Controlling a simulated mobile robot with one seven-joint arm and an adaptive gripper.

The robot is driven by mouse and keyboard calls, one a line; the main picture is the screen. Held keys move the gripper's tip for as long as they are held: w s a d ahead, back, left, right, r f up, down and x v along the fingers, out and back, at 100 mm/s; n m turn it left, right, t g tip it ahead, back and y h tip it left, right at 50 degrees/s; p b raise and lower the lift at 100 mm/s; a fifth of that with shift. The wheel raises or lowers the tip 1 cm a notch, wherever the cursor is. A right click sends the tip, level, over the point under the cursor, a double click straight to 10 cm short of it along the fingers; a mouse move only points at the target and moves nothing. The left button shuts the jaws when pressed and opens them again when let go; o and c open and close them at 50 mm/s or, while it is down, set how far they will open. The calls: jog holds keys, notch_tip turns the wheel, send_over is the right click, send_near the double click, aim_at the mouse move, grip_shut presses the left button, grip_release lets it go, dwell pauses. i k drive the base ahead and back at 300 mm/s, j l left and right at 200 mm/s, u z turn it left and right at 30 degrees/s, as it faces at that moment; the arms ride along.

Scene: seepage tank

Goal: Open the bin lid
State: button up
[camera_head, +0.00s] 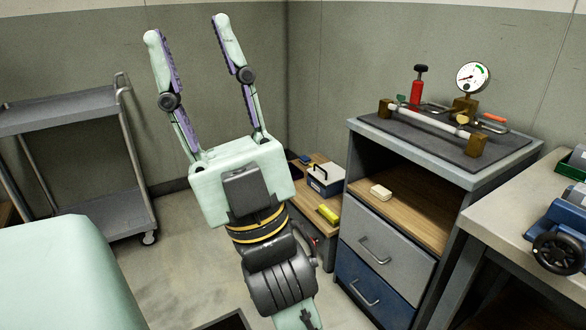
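My gripper (186,27) is raised in the middle left of the view with its fingers pointing up. Its two pale green fingers with purple inner pads are spread wide apart. Nothing is between them, and they appear in front of the grey wall. I cannot make out a bin or its lid clearly. A dark rectangular edge (222,321) shows at the bottom of the view, cut off by the frame, and I cannot tell what it belongs to.
A grey cart (70,110) stands at the left. At the right, a cabinet (520,155) carries a gauge (472,78) and pipe fittings. A low shelf behind my arm holds a toolbox (325,180). A workbench (490,222) fills the right edge. Floor shows left of my arm.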

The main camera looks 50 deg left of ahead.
aim_at(329, 169)
jog(key=u, duration=1.2)
jog(key=i+j+z, duration=0.35)
jog(key=i+j, duration=1.45)
jog(key=i+l, duration=0.15)
jog(key=i, duration=0.2)
